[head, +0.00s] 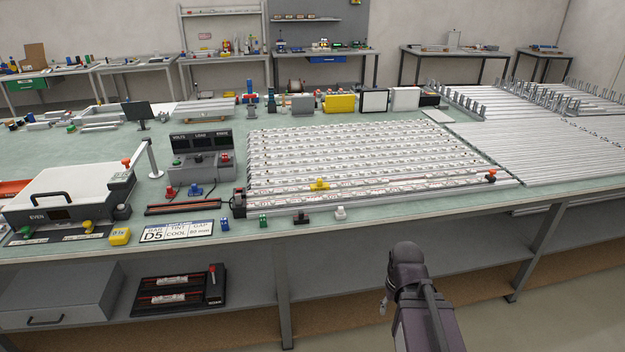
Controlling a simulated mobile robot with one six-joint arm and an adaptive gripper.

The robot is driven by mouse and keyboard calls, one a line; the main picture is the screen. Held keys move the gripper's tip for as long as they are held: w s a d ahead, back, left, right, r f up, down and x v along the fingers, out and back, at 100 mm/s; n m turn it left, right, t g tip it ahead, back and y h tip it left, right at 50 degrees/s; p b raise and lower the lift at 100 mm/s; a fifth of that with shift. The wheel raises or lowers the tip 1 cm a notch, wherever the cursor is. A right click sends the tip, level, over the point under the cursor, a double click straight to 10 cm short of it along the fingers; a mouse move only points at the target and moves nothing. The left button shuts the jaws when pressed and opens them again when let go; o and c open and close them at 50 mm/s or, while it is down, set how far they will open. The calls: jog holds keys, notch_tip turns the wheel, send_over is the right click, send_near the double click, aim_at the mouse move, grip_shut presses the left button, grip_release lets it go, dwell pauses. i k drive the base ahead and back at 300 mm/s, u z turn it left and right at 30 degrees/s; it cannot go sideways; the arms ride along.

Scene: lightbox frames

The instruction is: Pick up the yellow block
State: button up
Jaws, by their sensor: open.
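A small yellow block (120,236) with a dark mark on its face sits near the front edge of the green bench, left of the D5 card. Another yellow piece (319,184) sits on the front rails of the white strip array. A larger yellow box (339,103) stands behind the array. I cannot tell from looks alone which is the task's block. My arm rises at the lower right, in front of the bench. My gripper (384,304) shows only as a small grey part beside the wrist, open, well away from all three yellow things.
The D5 card (178,231), blue and green pieces and a white knob (340,213) line the bench's front edge. A meter box (202,155) and a white-lidded device (75,190) stand at the left. A lower shelf holds a black tray (172,291).

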aim_at(319, 186)
jog(key=u, duration=0.1)
jog(key=i, duration=1.1)
jog(key=z, duration=0.15)
